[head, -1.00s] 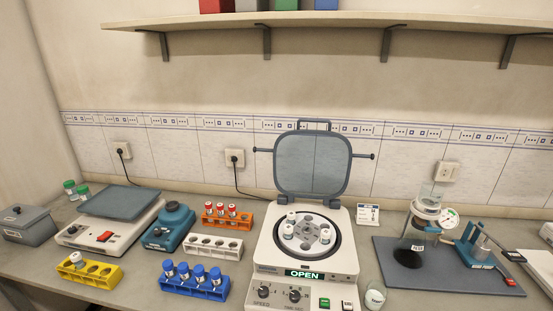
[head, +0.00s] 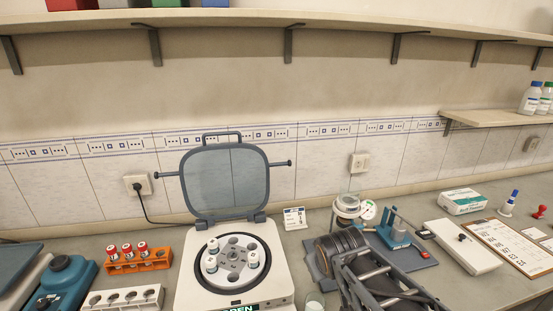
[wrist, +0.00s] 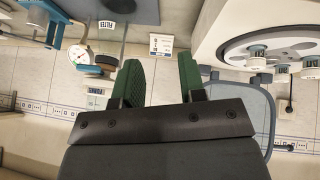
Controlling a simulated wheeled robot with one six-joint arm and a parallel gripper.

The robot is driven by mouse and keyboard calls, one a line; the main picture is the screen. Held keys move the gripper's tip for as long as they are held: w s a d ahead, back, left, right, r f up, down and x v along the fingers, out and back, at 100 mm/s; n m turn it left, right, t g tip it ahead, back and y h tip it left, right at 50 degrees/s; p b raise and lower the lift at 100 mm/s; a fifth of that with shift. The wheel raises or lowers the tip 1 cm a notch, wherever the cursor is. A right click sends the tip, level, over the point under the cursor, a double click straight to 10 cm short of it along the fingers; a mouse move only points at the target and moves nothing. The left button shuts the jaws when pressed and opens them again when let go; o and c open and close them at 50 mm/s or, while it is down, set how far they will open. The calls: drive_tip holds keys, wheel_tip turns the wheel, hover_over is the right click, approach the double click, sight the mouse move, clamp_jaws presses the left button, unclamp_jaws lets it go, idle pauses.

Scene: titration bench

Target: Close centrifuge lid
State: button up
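The centrifuge (head: 195,287) stands on the bench with its grey lid (head: 226,180) raised upright at the back. The lid has a handle on top and a peg on each side. The rotor (head: 234,258) is exposed and holds white-capped tubes. The display at the front is partly cut off. In the wrist view, which is upside down, the lid (wrist: 240,108) and rotor (wrist: 272,45) show at the right. My gripper (wrist: 160,75) shows two green fingers with a gap between them and nothing held. In the head view my arm is at the lower right, right of the centrifuge.
An orange rack (head: 140,262) with red-capped tubes and a white rack (head: 122,298) stand left of the centrifuge. A filtration setup (head: 347,208) is behind my arm. A shelf runs above.

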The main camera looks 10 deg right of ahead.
drive_tip(key=w+d+r+n+t+p, duration=0.1)
drive_tip(key=w+d+r+n+t, duration=0.15)
drive_tip(key=w+r, duration=0.25)
drive_tip(key=w+d+r+n+t+p, duration=0.2)
drive_tip(key=w+r+n+t, duration=0.15)
drive_tip(key=w, duration=0.25)
drive_tip(key=n+t+y+p, duration=0.3)
drive_tip(key=n+y, duration=0.5)
drive_tip(key=n, duration=0.6)
approach(282, 165)
drive_tip(key=p+x, duration=0.2)
drive_tip(key=x, duration=0.8)
drive_tip(key=shift+w+a, duration=0.1)
drive_tip(key=shift+w, duration=0.25)
clamp_jaws()
